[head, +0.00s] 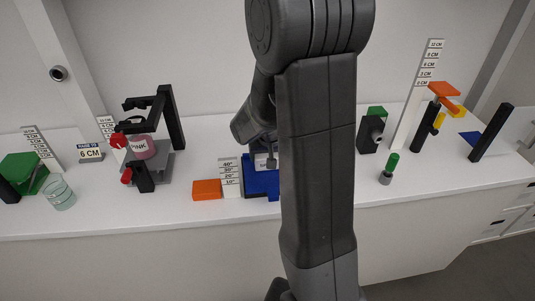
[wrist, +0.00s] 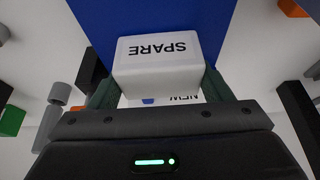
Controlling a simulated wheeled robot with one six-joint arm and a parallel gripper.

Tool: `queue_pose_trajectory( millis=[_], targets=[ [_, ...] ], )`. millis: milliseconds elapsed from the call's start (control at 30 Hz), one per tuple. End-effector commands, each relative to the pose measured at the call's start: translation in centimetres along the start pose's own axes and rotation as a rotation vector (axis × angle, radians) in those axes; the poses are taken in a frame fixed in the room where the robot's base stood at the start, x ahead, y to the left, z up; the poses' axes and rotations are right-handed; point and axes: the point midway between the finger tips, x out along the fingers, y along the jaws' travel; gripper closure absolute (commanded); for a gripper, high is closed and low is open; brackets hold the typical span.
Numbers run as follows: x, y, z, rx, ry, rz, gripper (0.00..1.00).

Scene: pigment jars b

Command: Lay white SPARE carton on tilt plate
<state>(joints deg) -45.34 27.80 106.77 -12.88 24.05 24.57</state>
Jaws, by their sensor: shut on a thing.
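The white carton (wrist: 158,72) marked SPARE sits between the two fingers of my gripper (wrist: 160,92) in the wrist view, its lettering upside down. My gripper is shut on it. A white face lettered NEW (wrist: 182,98) shows just below it; I cannot tell whether it belongs to the same carton. The blue tilt plate (wrist: 150,18) fills the view behind the carton; I cannot tell whether they touch. In the head view the blue plate (head: 262,182) stands beside an angle scale, with the white carton (head: 262,162) above it. My arm hides part of both.
An orange block (head: 207,189) and the angle scale (head: 230,177) stand left of the plate. A green-topped cylinder (head: 389,168) and a dark block (head: 371,133) stand to the right. The front counter strip is mostly clear.

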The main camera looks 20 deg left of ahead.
Motion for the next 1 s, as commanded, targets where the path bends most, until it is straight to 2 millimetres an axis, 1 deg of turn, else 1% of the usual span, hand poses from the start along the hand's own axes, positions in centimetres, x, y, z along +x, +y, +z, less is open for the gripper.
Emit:
queue_pose_trajectory(
  millis=[167,200,267,300,567,733,867,1000],
  targets=[
    [0.5,0.0,0.2,0.0,0.0,0.0,0.5],
    [0.3,0.0,0.1,0.0,0.0,0.0,0.2],
    [0.3,0.0,0.1,0.0,0.0,0.0,0.08],
    [0.3,0.0,0.1,0.0,0.0,0.0,0.06],
    [0.2,0.0,0.1,0.0,0.0,0.0,0.06],
    [-0.6,0.0,-0.1,0.0,0.003,-0.001,0.06],
    [-2.4,-0.1,-0.1,0.002,0.005,-0.001,0.06],
    [-4.8,0.0,-0.1,0.0,0.006,-0.001,0.06]
  ],
)
